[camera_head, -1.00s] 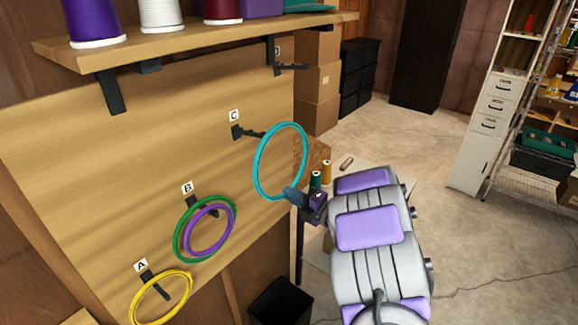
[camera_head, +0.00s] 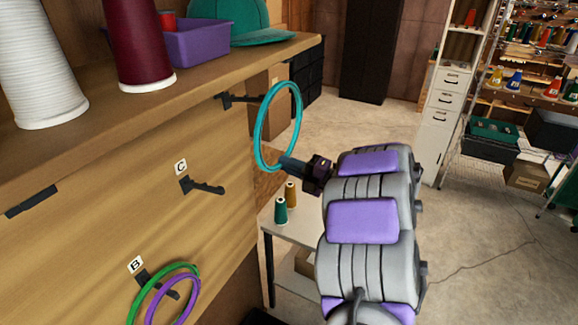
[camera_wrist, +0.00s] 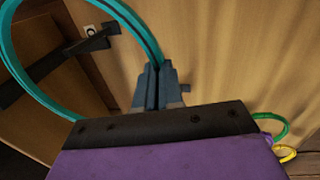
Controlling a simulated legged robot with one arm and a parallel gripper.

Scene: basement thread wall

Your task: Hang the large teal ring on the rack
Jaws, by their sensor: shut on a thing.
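The large teal ring (camera_head: 258,132) stands upright in the air in the head view, below the shelf. My gripper (camera_head: 287,164) is shut on its lower edge. The wrist view shows the shut fingers (camera_wrist: 155,85) on the teal ring (camera_wrist: 14,64). The rack is a wooden panel (camera_head: 90,215) with dark pegs. The far peg (camera_head: 240,99) points toward the ring, its tip close to the ring's left side. In the wrist view this peg (camera_wrist: 88,45) shows within the ring's outline; I cannot tell whether it passes through. Peg C (camera_head: 203,187) is bare.
Peg B (camera_head: 160,285) carries a green ring (camera_head: 183,266) and a purple ring (camera_head: 196,290). A shelf (camera_head: 215,75) with spools, a purple bin (camera_head: 195,43) and a teal cap (camera_head: 240,25) juts out above. Two spools stand on a low table (camera_head: 295,228) below.

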